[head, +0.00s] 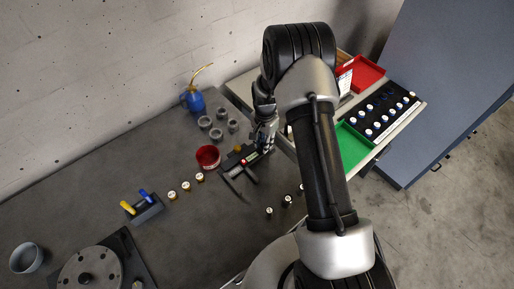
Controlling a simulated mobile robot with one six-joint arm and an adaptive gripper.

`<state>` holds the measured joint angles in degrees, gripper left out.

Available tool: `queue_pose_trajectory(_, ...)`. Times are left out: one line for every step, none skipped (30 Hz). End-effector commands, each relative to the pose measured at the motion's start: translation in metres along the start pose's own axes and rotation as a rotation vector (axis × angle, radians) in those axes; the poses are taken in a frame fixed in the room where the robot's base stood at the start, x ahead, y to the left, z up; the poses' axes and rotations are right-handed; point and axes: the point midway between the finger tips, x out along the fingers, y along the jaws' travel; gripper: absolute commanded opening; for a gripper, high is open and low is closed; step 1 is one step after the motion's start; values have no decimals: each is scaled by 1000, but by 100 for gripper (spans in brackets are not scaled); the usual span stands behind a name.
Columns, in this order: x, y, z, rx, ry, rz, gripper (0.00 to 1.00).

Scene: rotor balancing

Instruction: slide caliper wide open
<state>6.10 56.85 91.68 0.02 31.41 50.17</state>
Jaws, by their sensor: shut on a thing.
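The caliper (236,172) lies on the dark grey bench near the middle of the head view. It is a dark, long body with a small red spot and a greenish strip near my gripper. My gripper (263,149) points down at the right end of the caliper and is shut on part of it. The fingertips and the held part are small and partly hidden. I cannot tell how far apart the caliper's jaws are.
A red bowl (208,156) stands just left of the caliper. Grey cups (205,122) and a blue oil can (194,101) stand behind. Small brass-coloured weights (186,186) lie left, dark ones (269,212) in front. A green tray (353,146) is right. A round rotor plate (88,270) sits front left.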

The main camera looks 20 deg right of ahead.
Motion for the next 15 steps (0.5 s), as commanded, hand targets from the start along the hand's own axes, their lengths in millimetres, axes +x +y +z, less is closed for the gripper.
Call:
queue_pose_trajectory(0, 0, 0, -1, 0, 1, 0)
queue_pose_trajectory(0, 0, 0, -2, 0, 1, 0)
queue_pose_trajectory(0, 0, 0, -2, 0, 1, 0)
queue_pose_trajectory(0, 0, 0, -2, 0, 1, 0)
queue_pose_trajectory(0, 0, 1, -2, 0, 1, 0)
queue_pose_trajectory(0, 0, 1, -2, -1, 1, 0)
queue_pose_trajectory(0, 0, 1, -2, -1, 1, 22)
queue_pose_trajectory(0, 0, 1, -2, -1, 1, 24)
queue_pose_trajectory(0, 0, 1, -2, -1, 1, 27)
queue_pose_trajectory(0, 0, 1, -2, -1, 1, 29)
queue_pose_trajectory(0, 0, 1, -2, -1, 1, 31)
queue_pose_trajectory(0, 0, 1, -2, -1, 1, 33)
queue_pose_trajectory(0, 0, 1, -2, -1, 1, 35)
queue_pose_trajectory(0, 0, 1, -2, -1, 1, 37)
queue_pose_trajectory(0, 0, 1, -1, -1, 1, 40)
